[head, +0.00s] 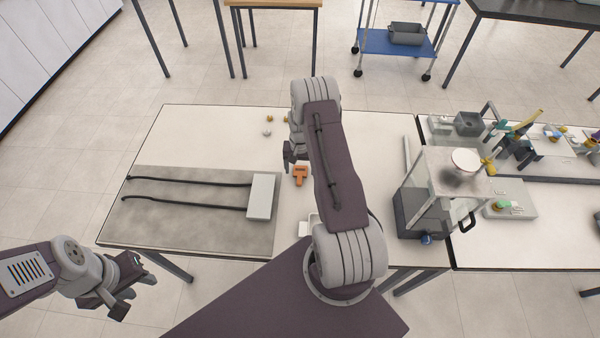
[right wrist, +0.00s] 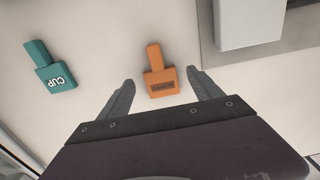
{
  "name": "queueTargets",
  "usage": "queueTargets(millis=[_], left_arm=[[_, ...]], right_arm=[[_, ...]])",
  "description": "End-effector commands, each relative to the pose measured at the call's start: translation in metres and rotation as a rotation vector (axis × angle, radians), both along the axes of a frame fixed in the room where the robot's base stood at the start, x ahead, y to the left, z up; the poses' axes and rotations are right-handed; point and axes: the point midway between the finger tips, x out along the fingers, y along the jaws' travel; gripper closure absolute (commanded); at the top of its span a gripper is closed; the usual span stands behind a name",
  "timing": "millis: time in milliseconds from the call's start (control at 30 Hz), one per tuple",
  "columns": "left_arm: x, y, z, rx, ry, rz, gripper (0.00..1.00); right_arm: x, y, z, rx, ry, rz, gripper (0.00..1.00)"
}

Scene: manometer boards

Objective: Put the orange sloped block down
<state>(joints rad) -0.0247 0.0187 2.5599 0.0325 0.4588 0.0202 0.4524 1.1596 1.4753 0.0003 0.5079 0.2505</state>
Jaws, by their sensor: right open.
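The orange sloped block (head: 300,175) lies on the white table, just right of the grey board. In the right wrist view the orange block (right wrist: 161,82) shows a narrow stem and a wider dark-labelled end, whose lettering I cannot read surely. My right gripper (head: 289,157) is open beside it in the head view. In the right wrist view my right gripper's fingertips (right wrist: 160,78) stand apart on either side of the block, with visible gaps and no grip on it. My left gripper (head: 136,296) is off the table's front left, empty, its fingers apart.
A teal block (right wrist: 55,75) marked CUP lies left of the orange one. The grey board (head: 190,225) carries two black tubes (head: 190,182) and a pale box (head: 261,196). Small pieces (head: 267,132) lie behind. A clear-sided case (head: 445,180) stands right.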

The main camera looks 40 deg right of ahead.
Motion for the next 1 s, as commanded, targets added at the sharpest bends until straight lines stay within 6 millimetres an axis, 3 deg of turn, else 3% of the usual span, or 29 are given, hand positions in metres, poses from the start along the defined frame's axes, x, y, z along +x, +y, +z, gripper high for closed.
queueTargets(millis=[100,333,500,600,867,1000], left_arm=[[0.000,0.000,0.002,0.000,0.000,0.000,0.64],[0.000,0.000,0.002,0.000,0.000,0.000,0.64],[0.000,0.000,0.002,0.000,0.000,0.000,0.64],[0.000,0.000,0.002,0.000,0.000,0.000,0.64],[0.000,0.000,0.000,0.000,0.000,0.000,0.64],[0.000,0.000,-0.004,0.000,0.000,0.000,0.64]], right_arm=[[0.000,0.000,-0.012,-0.001,-0.001,0.000,0.25],[0.001,0.000,-0.014,-0.001,-0.002,0.001,0.28],[0.000,0.000,-0.014,-0.001,-0.002,0.001,0.76],[0.000,0.000,-0.014,-0.001,-0.002,0.001,0.98],[0.001,0.000,-0.011,-0.001,-0.002,0.001,0.98],[0.001,-0.001,0.004,-0.002,-0.004,0.001,0.98]])
